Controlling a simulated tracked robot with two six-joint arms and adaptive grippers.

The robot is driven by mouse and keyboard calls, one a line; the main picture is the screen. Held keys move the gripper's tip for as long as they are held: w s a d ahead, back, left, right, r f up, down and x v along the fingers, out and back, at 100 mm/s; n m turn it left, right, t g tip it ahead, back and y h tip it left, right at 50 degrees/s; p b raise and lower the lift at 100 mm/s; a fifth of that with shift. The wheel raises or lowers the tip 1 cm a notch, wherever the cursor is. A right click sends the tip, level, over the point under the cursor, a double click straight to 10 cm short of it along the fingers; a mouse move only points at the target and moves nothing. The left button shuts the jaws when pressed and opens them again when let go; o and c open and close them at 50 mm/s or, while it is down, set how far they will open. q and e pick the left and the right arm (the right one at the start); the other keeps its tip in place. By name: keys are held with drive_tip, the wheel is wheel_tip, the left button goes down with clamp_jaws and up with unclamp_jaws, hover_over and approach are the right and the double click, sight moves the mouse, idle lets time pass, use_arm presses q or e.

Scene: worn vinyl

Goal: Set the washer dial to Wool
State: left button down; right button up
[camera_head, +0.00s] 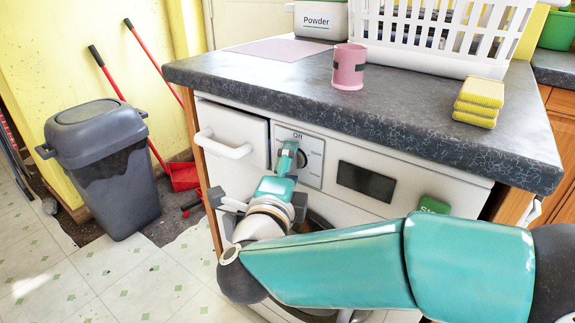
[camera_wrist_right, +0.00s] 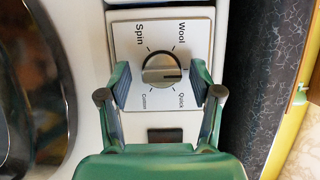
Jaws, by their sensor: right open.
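The washer dial is a round metal knob (camera_wrist_right: 162,69) on a white panel (camera_wrist_right: 122,30) marked Spin, Wool, Quick and Cotton. Its dark pointer line faces right in the wrist view, between Wool and Quick. The head view shows the word Off at the top of the panel (camera_head: 315,147); the knob there is partly hidden. My right gripper (camera_wrist_right: 160,83) is open, with one finger on each side of the knob and gaps between. In the head view the right gripper (camera_head: 288,158) is in front of the panel. My left gripper is out of view.
The washer has a drawer handle (camera_head: 222,146), a dark display (camera_head: 366,182) and a green button (camera_head: 434,204). The countertop (camera_head: 420,110) overhangs it and bears a pink mug (camera_head: 349,68), yellow sponges (camera_head: 479,101), a Powder box (camera_head: 320,20) and a white basket (camera_head: 440,58). A grey bin (camera_head: 105,170) stands left.

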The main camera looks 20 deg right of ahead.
drive_tip(key=c, duration=1.1)
drive_tip(key=shift+a+n+g+p, duration=0.1)
drive_tip(key=shift+n+g+p, duration=1.15)
drive_tip(key=shift+p, duration=2.5)
drive_tip(key=shift+d+n+g+p, duration=0.1)
drive_tip(key=shift+n+g+p, duration=0.3)
drive_tip(key=shift+n+p, duration=2.45)
drive_tip(key=shift+a+n+g+p, duration=0.1)
drive_tip(key=shift+n+g+p, duration=0.7)
drive_tip(key=shift+p, duration=3.85)
drive_tip(key=shift+c, duration=0.2)
drive_tip(key=o, duration=1.1)
drive_tip(key=shift+o, duration=0.2)
drive_tip(key=shift+r, duration=0.15)
drive_tip(key=shift+a, duration=0.1)
